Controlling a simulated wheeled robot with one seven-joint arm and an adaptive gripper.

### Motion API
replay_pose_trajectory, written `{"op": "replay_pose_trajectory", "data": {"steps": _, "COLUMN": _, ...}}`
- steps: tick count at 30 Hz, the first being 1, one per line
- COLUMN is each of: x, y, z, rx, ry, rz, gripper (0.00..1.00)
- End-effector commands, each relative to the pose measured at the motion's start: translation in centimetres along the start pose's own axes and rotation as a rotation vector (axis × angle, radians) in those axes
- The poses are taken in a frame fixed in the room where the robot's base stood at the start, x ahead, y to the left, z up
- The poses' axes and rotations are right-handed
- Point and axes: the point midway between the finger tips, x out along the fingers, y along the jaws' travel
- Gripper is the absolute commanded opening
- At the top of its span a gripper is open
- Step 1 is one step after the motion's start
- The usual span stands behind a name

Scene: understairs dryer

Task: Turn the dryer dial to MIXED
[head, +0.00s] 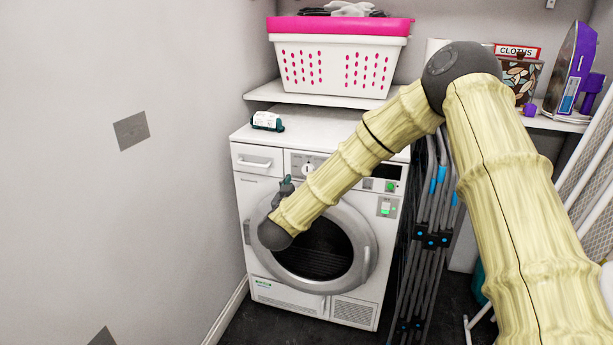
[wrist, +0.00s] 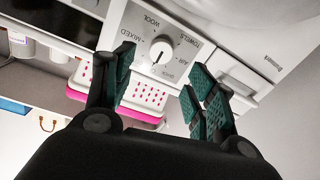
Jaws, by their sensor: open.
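The white dryer (head: 262,185) stands against the back wall with its control panel at the top front. Its round white dial (head: 307,169) shows just right of my gripper (head: 284,187) in the head view. In the wrist view the dial (wrist: 161,52) is between and beyond the fingertips of my gripper (wrist: 160,72), with its lettering upside down. MIXED (wrist: 130,47) is printed left of the dial, WOOL and TOWELS above, AIR to the right. A dark pointer line seems to slant toward the lower left, between labels. My gripper is open and empty, apart from the dial.
A pink and white laundry basket (head: 340,68) sits on the shelf above. A small dark-and-white item (head: 267,121) lies on the dryer top. The round door (head: 365,262) is below my gripper. A folded metal rack (head: 432,215) stands close to the right.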

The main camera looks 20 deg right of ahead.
Motion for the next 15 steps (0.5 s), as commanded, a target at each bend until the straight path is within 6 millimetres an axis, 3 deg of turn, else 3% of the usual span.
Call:
{"op": "replay_pose_trajectory", "data": {"steps": 9, "x": 5.2, "y": 0.0, "z": 0.2, "rx": 0.002, "ry": 0.001, "rz": 0.001, "gripper": 0.56}}
{"op": "replay_pose_trajectory", "data": {"steps": 15, "x": 7.2, "y": 0.0, "z": 0.2, "rx": 0.002, "ry": -0.001, "rz": 0.0, "gripper": 0.56}}
